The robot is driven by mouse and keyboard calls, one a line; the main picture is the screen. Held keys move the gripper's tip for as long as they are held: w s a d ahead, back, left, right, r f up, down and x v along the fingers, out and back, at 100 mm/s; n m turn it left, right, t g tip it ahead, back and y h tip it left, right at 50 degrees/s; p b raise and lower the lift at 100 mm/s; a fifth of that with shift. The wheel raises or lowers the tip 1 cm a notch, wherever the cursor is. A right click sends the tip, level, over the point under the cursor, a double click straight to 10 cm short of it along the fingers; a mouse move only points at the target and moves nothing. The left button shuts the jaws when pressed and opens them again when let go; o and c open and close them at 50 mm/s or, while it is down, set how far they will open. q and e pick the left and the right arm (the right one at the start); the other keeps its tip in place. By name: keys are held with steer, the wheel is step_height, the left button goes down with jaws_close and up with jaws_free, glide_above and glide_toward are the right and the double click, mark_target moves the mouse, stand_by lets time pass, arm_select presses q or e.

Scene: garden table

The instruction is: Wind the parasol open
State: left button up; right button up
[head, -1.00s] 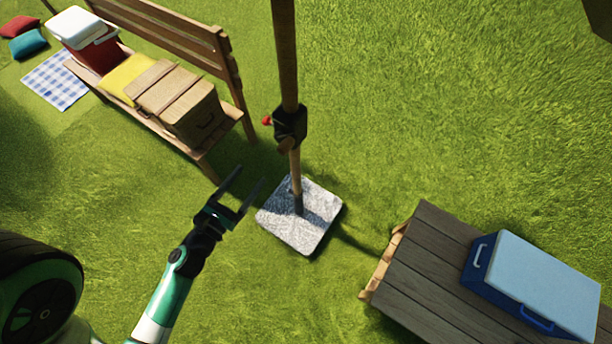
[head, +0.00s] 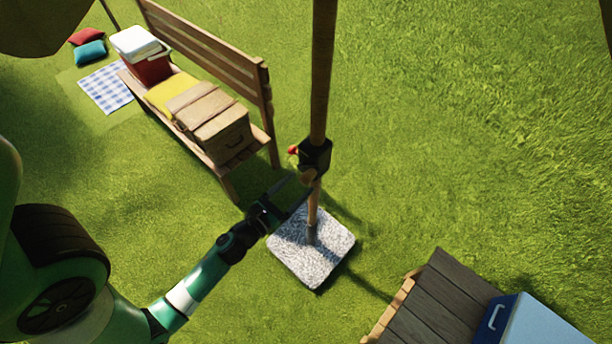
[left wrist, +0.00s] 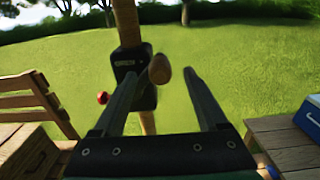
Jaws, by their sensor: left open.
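The parasol's wooden pole (head: 322,80) rises from a speckled stone base (head: 293,255) on the grass. A black crank housing (head: 316,153) sits on the pole, with a red knob (head: 293,150) on its left side and a wooden crank knob (head: 308,175) facing me. In the left wrist view the wooden knob (left wrist: 160,69) shows between the open finger lines, in front of the housing (left wrist: 134,78). My left gripper (head: 294,188) is open, just below and left of the knob; contact cannot be told. My right gripper is not in view. A canopy edge may show at top left.
A wooden bench (head: 210,45) at upper left bears a red cooler (head: 146,62), a yellow cushion and a wicker-like box (head: 222,122). A wooden table (head: 435,300) with a blue cooler (head: 540,325) stands at lower right. Grass right of the pole is clear.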

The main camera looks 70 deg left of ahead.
mark_target(307, 178)
arm_select(q)
steer(key=shift+x, duration=2)
